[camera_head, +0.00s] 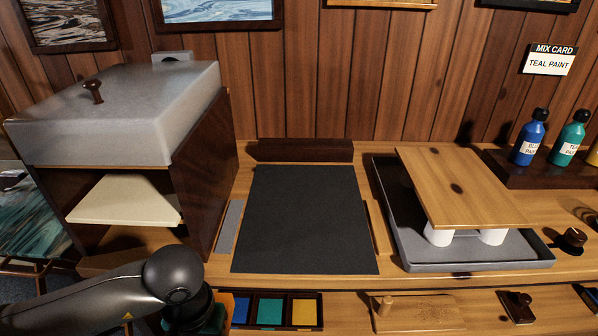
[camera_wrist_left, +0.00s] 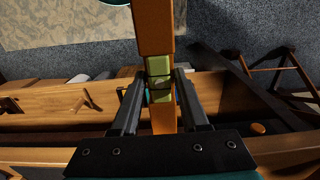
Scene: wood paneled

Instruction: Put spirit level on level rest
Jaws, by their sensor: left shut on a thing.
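The spirit level (camera_wrist_left: 154,28) is an orange-brown bar with a green vial section, seen in the left wrist view. My left gripper (camera_wrist_left: 157,88) is shut on it around the green middle. The bar runs lengthwise through the view between the two fingers. In the head view my left gripper is mostly hidden by my arm at the lower left, below the bench's front edge. A small orange piece of the level (camera_head: 224,302) shows beside it. I cannot tell for sure which piece is the level rest. My right gripper is not in view.
A dark mat (camera_head: 303,220) lies clear mid-bench, with a dark wooden block (camera_head: 300,150) behind it. A grey-lidded cabinet (camera_head: 130,115) stands left. A grey tray (camera_head: 405,250) with a raised board (camera_head: 465,185) is right. Paint wells (camera_head: 270,310) sit low in front.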

